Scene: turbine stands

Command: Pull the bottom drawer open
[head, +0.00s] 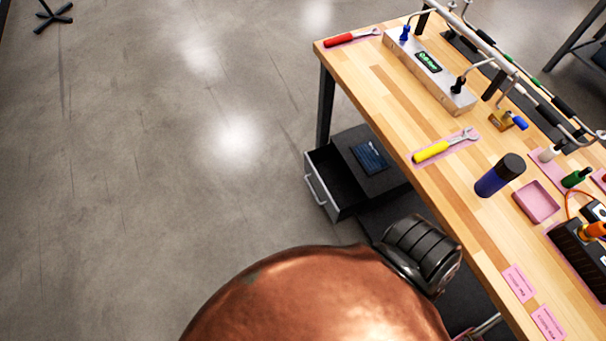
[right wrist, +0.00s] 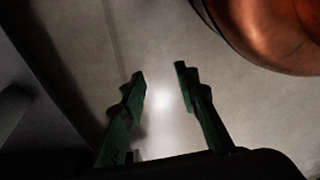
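Under the workbench in the head view stands a dark drawer unit (head: 378,182) with a small blue panel on its top. A grey-fronted drawer (head: 322,182) stands out from it to the left, with a dark, empty-looking inside and a pale bar handle (head: 315,191) on its front. I cannot tell whether this is the bottom drawer; no other drawer front shows. My right gripper (right wrist: 160,72) shows in the right wrist view, its two green fingers apart with nothing between them. The drawer handle is not seen there. My left gripper is in neither view.
The wooden workbench (head: 400,110) holds a red-handled tool (head: 345,40), a yellow-handled wrench (head: 435,151), a blue bottle (head: 499,176) and a pink tray (head: 537,202). Grey floor (head: 180,170) left of the drawer is clear. The head view's lower middle is blocked.

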